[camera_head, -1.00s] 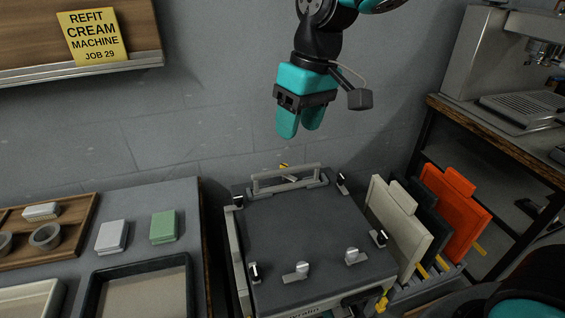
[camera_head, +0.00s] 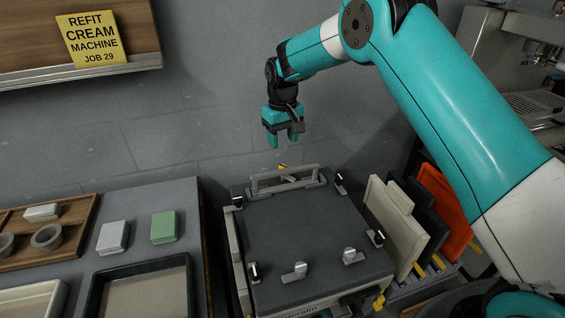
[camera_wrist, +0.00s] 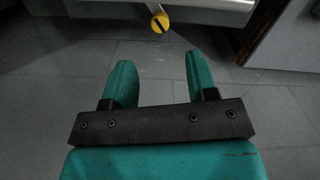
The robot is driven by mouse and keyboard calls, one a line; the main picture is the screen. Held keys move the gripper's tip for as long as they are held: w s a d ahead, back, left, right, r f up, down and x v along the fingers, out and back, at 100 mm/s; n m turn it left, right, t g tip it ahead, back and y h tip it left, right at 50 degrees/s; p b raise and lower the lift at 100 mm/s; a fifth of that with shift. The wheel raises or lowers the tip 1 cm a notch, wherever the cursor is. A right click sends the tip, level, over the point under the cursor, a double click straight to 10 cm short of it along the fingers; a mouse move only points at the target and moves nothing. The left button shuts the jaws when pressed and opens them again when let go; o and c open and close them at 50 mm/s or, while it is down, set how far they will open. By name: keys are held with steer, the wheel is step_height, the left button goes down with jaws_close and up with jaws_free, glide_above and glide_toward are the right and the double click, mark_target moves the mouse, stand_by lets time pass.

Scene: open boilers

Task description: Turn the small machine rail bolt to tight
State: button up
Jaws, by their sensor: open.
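The small machine (camera_head: 300,233) has a dark flat top and stands in the middle of the head view. A raised metal rail (camera_head: 287,180) runs along its back edge. A small yellow part (camera_head: 283,166) shows just behind that rail. In the wrist view a round yellow bolt head (camera_wrist: 160,21) with a dark slot sits at the top, by the edge of a pale metal part. I cannot tell whether these yellow parts are the same. My gripper (camera_head: 282,141) is open and empty, pointing down above and behind the machine's back edge. Its fingers also show in the wrist view (camera_wrist: 159,66), apart from the bolt.
Upright white (camera_head: 397,224) and orange (camera_head: 443,212) panels stand in a rack at the right. A side table with a dark tray (camera_head: 97,285) and a green block (camera_head: 164,227) is at the left. The grey wall is close behind my gripper.

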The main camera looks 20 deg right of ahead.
mark_target(283, 166)
step_height(283, 166, down, 9)
steer(key=shift+f+p, duration=0.1)
steer(key=shift+p, duration=0.55)
steer(key=c, duration=0.9)
